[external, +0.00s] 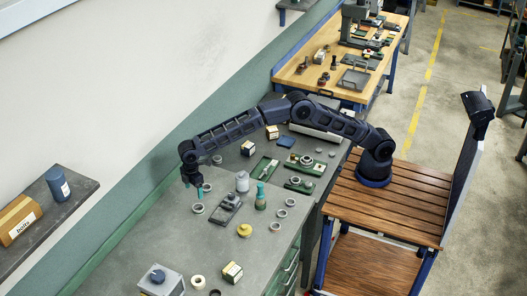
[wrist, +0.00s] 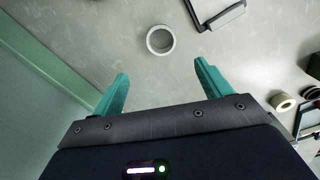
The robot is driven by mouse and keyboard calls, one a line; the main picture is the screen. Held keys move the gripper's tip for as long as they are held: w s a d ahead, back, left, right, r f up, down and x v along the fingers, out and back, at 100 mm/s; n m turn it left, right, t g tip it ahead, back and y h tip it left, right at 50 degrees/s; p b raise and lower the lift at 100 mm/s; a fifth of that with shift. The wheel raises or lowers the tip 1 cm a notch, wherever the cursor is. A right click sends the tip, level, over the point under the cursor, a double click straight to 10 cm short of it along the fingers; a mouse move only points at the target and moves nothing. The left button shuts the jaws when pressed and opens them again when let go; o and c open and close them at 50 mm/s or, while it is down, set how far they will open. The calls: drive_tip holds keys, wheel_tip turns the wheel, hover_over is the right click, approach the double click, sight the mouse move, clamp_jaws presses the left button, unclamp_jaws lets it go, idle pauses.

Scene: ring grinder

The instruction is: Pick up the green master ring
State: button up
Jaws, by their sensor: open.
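My gripper (external: 194,188) hangs over the grey bench near the wall, pointing down. Its two teal fingers are apart and nothing is between them in the wrist view (wrist: 161,70). A pale grey ring (wrist: 150,45) lies flat on the bench just beyond the fingertips, a little above the gap in that view. It appears to be the ring beside the gripper in the external view (external: 193,209). Several other rings lie about, such as one to the right (external: 282,209). I cannot tell any ring as clearly green.
A dark fixture (external: 230,203) stands right of the near ring. Green trays (external: 259,172) lie behind. The bench in front of the gripper is mostly clear.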

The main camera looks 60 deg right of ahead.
hover_over(197, 205)
drive_tip(key=s+a, duration=0.1)
drive_tip(key=a, duration=0.1)
drive_tip(key=f, duration=0.5)
drive_tip(key=shift+s+a+f, duration=0.15)
drive_tip(key=shift+a+f, duration=0.05)
drive_tip(key=shift+f, duration=0.05)
drive_tip(key=shift+s+d+f, duration=0.1)
drive_tip(key=shift+d+f, duration=0.05)
drive_tip(key=shift+f, duration=1.25)
drive_tip(key=shift+s+d+f, duration=0.1)
drive_tip(key=shift+d+f, duration=0.05)
drive_tip(key=shift+f, duration=1.2)
drive_tip(key=shift+r, duration=0.1)
drive_tip(key=c, duration=1.2)
